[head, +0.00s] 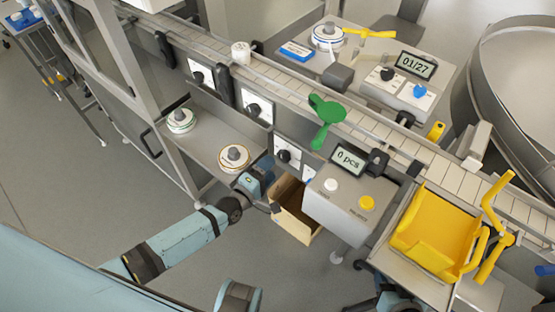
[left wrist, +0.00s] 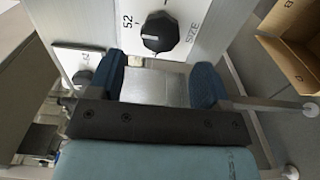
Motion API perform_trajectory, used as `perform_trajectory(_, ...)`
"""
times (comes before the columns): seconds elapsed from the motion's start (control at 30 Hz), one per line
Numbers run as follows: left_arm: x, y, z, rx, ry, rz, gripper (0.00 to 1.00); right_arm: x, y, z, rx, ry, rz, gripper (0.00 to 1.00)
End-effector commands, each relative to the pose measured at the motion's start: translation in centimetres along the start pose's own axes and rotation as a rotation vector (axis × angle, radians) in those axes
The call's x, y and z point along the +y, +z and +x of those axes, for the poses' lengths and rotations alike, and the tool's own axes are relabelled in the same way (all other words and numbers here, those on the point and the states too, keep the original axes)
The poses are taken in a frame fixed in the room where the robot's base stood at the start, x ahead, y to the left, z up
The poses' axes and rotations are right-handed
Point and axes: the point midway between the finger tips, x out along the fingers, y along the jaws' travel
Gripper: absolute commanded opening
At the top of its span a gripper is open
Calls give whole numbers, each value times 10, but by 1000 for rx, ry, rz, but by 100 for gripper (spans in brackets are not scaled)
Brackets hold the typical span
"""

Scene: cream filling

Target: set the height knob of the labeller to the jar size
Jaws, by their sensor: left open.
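A black knob (left wrist: 160,32) on a white plate shows at the top of the left wrist view, with "52" and "SIZE" printed beside it. A second dark knob (left wrist: 82,78) on a white plate is partly behind the left finger. In the head view, a black knob (head: 284,156) sits on the front panel near my left gripper (head: 270,180). In the left wrist view my left gripper (left wrist: 158,85) is open and empty, its blue fingers apart and short of the SIZE knob.
Other knob plates (head: 254,109) line the conveyor (head: 280,80). An open cardboard box (head: 293,215) is below the gripper.

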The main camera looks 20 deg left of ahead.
Motion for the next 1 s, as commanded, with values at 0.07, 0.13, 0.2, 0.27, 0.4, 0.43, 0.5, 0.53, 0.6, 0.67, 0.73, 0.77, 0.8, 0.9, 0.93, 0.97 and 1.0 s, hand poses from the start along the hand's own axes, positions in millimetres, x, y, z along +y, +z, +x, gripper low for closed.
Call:
perform_trajectory(0.07, -1, 0, -21, -1, -4, 1, 72, -1, 0, 0, 1, 0, 2, 43)
perform_trajectory(0.13, -1, 0, -36, -1, -4, 1, 72, -1, 0, 0, 1, 0, 3, 43)
perform_trajectory(0.2, -1, 0, -50, -1, -3, 1, 72, -1, -1, 1, 2, 0, 5, 43)
perform_trajectory(0.27, -1, 1, -60, -2, -3, 1, 72, -2, -1, 1, 2, 0, 6, 43)
perform_trajectory(0.4, -1, 0, -75, -1, -2, 1, 72, -2, -2, 1, 4, 0, 5, 43)
perform_trajectory(0.43, 0, 0, -77, -1, -1, 1, 72, -2, -2, 1, 4, 0, 5, 43)
perform_trajectory(0.5, 0, 0, -79, -1, 0, 1, 72, -1, -2, 2, 4, 0, 5, 43)
perform_trajectory(0.53, 0, 0, -80, -1, 0, 1, 72, -1, -2, 2, 5, 0, 5, 43)
perform_trajectory(0.6, 0, 0, -81, -1, 0, 1, 72, -1, -2, 2, 5, 0, 4, 43)
perform_trajectory(0.67, 0, 0, -81, -1, 0, 1, 72, -1, -2, 2, 4, 0, 2, 43)
perform_trajectory(0.73, 0, 0, -81, -1, 0, 1, 72, 0, -2, 2, 4, 0, 0, 43)
perform_trajectory(0.77, 0, 0, -81, -1, 0, 1, 72, 0, -2, 2, 3, 0, -1, 43)
perform_trajectory(0.8, 0, 0, -81, -1, 0, 1, 72, 1, -2, 1, 3, 0, -3, 43)
perform_trajectory(0.9, 0, 0, -80, -1, 0, 1, 72, 2, -1, 1, 2, 0, -7, 43)
perform_trajectory(0.93, 0, 0, -80, -1, 0, 1, 72, 2, -1, 1, 1, 0, -7, 43)
perform_trajectory(0.97, 0, 0, -80, -1, 0, 1, 72, 2, -1, 1, 1, 0, -7, 43)
perform_trajectory(1.0, 0, 0, -80, -1, 0, 1, 72, 2, -1, 1, 1, 0, -7, 43)
